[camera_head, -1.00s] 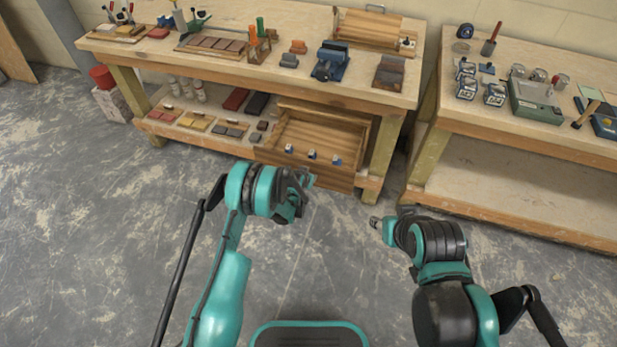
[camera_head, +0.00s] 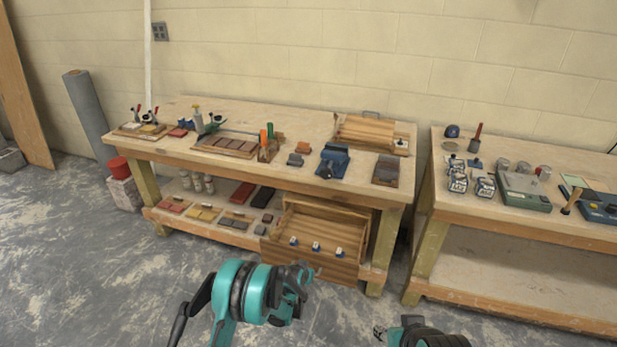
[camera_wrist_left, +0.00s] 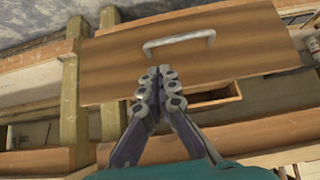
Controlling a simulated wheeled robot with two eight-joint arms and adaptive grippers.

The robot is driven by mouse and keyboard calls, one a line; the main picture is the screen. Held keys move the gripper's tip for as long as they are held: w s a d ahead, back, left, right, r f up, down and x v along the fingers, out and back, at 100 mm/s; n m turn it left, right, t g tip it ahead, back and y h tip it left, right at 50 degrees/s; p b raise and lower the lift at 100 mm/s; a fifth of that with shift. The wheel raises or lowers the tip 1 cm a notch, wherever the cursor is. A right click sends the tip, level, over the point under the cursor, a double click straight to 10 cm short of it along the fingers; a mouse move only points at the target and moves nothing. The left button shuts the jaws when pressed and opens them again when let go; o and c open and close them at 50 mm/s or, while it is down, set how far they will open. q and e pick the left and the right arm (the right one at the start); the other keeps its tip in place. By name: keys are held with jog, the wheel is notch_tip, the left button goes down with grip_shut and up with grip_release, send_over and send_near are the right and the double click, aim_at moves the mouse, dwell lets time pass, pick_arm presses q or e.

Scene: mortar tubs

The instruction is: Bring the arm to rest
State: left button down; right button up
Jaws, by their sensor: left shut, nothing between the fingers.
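My left gripper (camera_head: 304,275) is in front of the open drawer (camera_head: 312,266) of the left workbench. In the left wrist view its fingers (camera_wrist_left: 160,72) are shut together with nothing between them. The drawer's wooden front (camera_wrist_left: 220,50) and metal handle (camera_wrist_left: 180,40) show beyond the fingertips, and the gripper does not hold the handle. My right gripper (camera_head: 380,333) is at the bottom edge of the head view, over the floor; its fingers are too small to judge.
The left workbench (camera_head: 240,168) carries a blue vise (camera_head: 332,161), a wooden box (camera_head: 371,133) and several tools. Its lower shelf (camera_head: 225,222) holds bricks and bottles. A second bench (camera_head: 520,220) stands at the right.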

pick_arm(q)
jog(key=s+a+r+n, duration=0.1)
jog(key=s+a+r, duration=0.25)
jog(key=r, duration=0.55)
jog(key=s+a+r+y, duration=0.1)
jog(key=s+a+r, duration=0.3)
jog(key=r, duration=0.5)
jog(key=s+a+r+n, duration=0.1)
jog(key=s+a+r, duration=0.3)
jog(key=r, duration=0.5)
jog(key=s+a+r, duration=0.2)
jog(key=s+a, duration=0.1)
jog(key=s, duration=1)
jog(key=s+a+r+n+g+y, duration=0.1)
jog(key=s+a+r, duration=0.1)
jog(key=s, duration=1.2)
jog(key=shift+s+a+y, duration=0.3)
jog(key=shift+a, duration=0.25)
jog(key=shift+r, duration=0.1)
